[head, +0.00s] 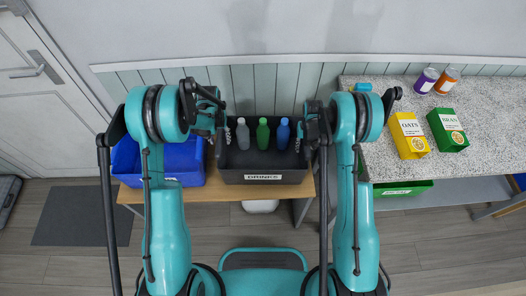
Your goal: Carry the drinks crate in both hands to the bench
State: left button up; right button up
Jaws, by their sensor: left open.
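The dark drinks crate (263,177) sits on a wooden table (225,194) and has a "DRINKS" label on its front. Inside stand a grey bottle (243,134), a green bottle (263,134) and a blue bottle (283,134). My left gripper (219,150) is open at the crate's left side. My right gripper (305,145) is at the crate's right side; its fingers are too small and covered to judge. I cannot tell whether either gripper touches the crate. The speckled bench (463,175) is to the right.
A blue bin (184,163) stands left of the crate. On the bench are a yellow oats box (409,136), a green bran box (447,130), a purple can (426,80) and an orange can (446,80). A green crate (403,194) is below the bench's front edge.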

pick_arm(q)
jog(key=c, duration=0.8)
pick_arm(e)
grip_shut()
pick_arm(q)
grip_shut()
jog(key=shift+w+r, duration=0.1)
jog(key=shift+r, duration=0.15)
pick_arm(e)
jog(key=shift+w+r, duration=0.1)
jog(key=shift+r, duration=0.15)
